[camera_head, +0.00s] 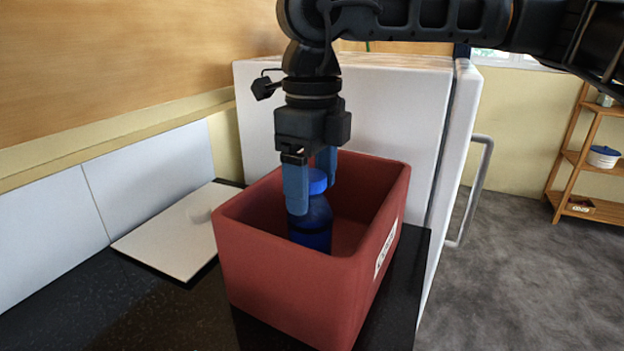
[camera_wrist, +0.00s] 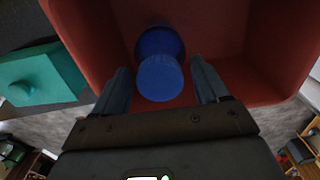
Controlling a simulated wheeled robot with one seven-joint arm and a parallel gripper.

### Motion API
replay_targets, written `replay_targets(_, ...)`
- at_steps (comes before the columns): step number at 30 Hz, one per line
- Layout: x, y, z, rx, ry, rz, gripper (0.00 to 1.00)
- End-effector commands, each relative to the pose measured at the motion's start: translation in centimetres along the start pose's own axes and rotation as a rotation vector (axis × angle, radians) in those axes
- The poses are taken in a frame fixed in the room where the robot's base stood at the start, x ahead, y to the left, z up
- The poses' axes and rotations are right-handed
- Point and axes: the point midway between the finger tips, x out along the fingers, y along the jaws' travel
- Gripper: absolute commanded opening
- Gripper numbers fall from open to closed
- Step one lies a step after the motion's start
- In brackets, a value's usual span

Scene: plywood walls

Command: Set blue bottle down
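The blue bottle (camera_head: 315,217) is upright inside the red box (camera_head: 285,270), and its base is hidden behind the front wall. My gripper (camera_head: 313,196) points down over the box, with its blue fingers on either side of the bottle's cap. In the wrist view, the bottle's cap (camera_wrist: 160,78) lies between the fingers of my gripper (camera_wrist: 160,66), with a visible gap on each side. The fingers are open and do not hold it. The red box also shows in the wrist view (camera_wrist: 85,35).
The box stands on a dark counter (camera_head: 150,315) beside a white cabinet (camera_head: 400,110) with a metal handle. A pale flat board (camera_head: 165,235) lies to the left. A wooden shelf (camera_head: 575,155) with a pot stands at the far right, across open grey floor.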

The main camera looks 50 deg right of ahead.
Motion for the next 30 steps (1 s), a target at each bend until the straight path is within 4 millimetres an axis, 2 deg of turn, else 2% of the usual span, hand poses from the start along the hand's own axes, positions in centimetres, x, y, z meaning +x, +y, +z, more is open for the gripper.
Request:
replay_targets(11,-0.5,0.0,0.0,0.001,-0.001,-0.001,0.76)
replay_targets(14,-1.9,-0.1,0.1,0.002,-0.002,-0.003,0.76)
replay_targets(24,-8.8,-0.1,0.1,0.002,-0.002,-0.002,0.76)
replay_targets(30,-11.4,0.0,0.0,0.000,-0.001,-0.001,0.76)
